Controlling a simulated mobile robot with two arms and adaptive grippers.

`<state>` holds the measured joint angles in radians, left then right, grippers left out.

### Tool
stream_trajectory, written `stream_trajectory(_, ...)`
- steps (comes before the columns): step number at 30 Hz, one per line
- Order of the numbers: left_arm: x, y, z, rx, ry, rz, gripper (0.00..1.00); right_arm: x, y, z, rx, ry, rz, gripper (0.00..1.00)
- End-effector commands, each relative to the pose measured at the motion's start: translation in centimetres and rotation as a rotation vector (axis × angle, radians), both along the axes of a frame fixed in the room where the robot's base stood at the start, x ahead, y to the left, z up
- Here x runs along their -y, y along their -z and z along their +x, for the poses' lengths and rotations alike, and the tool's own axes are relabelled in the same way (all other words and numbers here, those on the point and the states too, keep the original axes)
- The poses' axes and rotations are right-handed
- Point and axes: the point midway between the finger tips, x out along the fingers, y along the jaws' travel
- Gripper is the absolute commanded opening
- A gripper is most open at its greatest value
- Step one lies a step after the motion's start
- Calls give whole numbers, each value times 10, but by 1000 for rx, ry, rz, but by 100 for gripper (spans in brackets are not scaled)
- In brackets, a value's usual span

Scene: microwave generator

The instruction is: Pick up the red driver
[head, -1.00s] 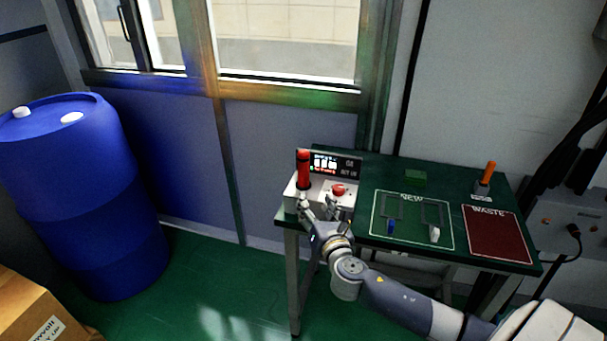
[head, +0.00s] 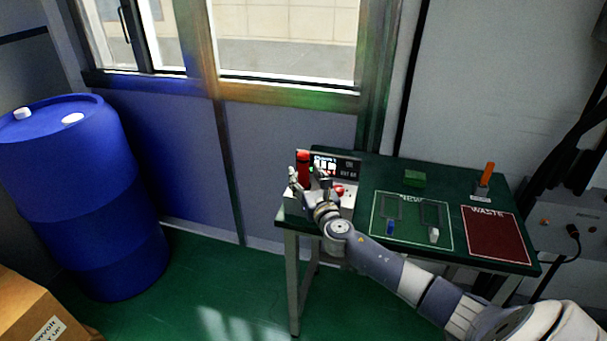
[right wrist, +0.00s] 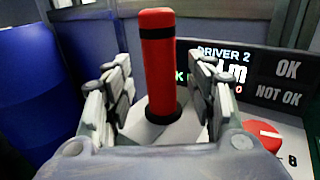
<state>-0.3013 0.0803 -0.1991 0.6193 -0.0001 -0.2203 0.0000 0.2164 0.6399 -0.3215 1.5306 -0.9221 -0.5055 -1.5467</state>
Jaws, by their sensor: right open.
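The red driver (right wrist: 158,65) stands upright in a white unit, with a black band near its top and a black collar at its base. It also shows in the head view (head: 303,168), partly covered by my gripper. My right gripper (head: 309,176) is open, and in the right wrist view its two fingers (right wrist: 158,95) stand on either side of the driver, with gaps between. My left gripper is not in view.
The white unit (right wrist: 185,152) has a display (right wrist: 240,75) and a red knob (right wrist: 263,133). The green table (head: 375,170) also holds an orange-handled tool (head: 487,173), a green block (head: 414,178) and a red waste area (head: 495,235). A blue barrel (head: 75,190) stands at the left.

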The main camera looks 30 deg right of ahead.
Motion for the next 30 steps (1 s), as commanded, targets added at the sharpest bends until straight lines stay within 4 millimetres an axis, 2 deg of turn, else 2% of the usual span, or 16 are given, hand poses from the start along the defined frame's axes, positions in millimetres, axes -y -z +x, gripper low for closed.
stream_trajectory(6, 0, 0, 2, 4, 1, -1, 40, 6, 0, 21, 0, 0, 1, 51)
stream_trajectory(15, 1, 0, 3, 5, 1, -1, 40, 7, 0, 24, 0, -1, 1, 51)
stream_trajectory(17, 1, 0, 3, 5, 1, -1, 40, 7, 0, 24, 0, 0, 1, 40)
stream_trajectory(22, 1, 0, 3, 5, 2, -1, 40, 7, 0, 24, 0, 0, 1, 1)
stream_trajectory(30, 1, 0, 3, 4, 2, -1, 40, 7, -2, 24, 4, 0, -1, 0)
